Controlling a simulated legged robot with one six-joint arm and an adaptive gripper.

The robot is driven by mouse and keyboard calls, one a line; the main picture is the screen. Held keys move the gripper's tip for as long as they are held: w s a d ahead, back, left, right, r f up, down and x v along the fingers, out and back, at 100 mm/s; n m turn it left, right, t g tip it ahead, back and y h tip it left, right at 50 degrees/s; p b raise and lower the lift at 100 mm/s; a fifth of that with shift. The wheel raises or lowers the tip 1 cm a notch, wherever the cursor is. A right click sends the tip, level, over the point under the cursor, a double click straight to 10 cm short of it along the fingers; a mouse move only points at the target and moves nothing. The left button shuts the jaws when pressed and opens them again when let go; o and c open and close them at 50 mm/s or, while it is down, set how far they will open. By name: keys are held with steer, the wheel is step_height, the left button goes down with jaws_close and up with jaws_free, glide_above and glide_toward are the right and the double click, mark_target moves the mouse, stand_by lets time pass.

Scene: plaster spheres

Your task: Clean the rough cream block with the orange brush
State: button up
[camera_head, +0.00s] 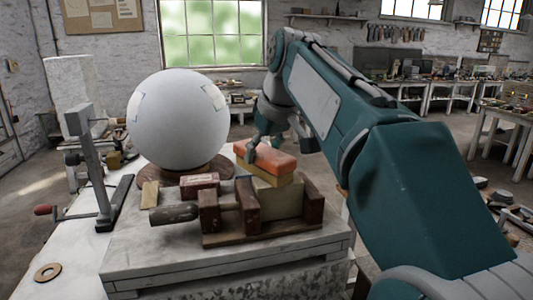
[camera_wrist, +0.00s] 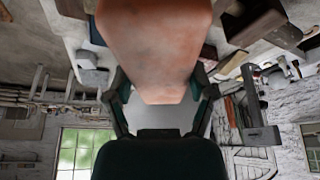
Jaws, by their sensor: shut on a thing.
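The orange brush (camera_head: 268,158) has an orange back and a pale yellow underside. It lies over the top of the cream block (camera_head: 282,204); I cannot tell whether it touches. The block sits between the dark wooden jaws of a vise (camera_head: 250,208). My gripper (camera_head: 265,143) comes down from above and is shut on the brush. In the wrist view the orange brush (camera_wrist: 155,45) fills the space between my two fingers (camera_wrist: 160,95). The block's top face is mostly hidden under the brush.
A large white plaster sphere (camera_head: 178,120) stands on a round wooden base just left of the vise. A red-brown block (camera_head: 200,183) and a small tan block (camera_head: 150,195) lie near it. A grey upright tool with a red handle (camera_head: 95,170) stands at the left.

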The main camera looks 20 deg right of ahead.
mark_target(279, 157)
steer(key=shift+s+d, duration=0.3)
steer(key=shift+s, duration=0.4)
steer(key=shift+s+d, duration=0.35)
steer(key=shift+s, duration=0.3)
steer(key=shift+s+d, duration=0.3)
steer(key=shift+s, duration=0.4)
steer(key=shift+w, duration=0.1)
steer(key=shift+w+a, duration=0.3)
steer(key=shift+w, duration=0.35)
steer(key=shift+w+a, duration=0.35)
steer(key=shift+w, duration=0.3)
steer(key=shift+w+a, duration=0.3)
steer(key=shift+w, duration=0.35)
steer(key=shift+s+d+r, duration=0.25)
steer(key=shift+s+r, duration=0.1)
steer(key=shift+s, duration=0.2)
steer(key=shift+s+d+r, duration=0.25)
steer(key=shift+s+r, duration=0.1)
steer(key=shift+s, duration=0.15)
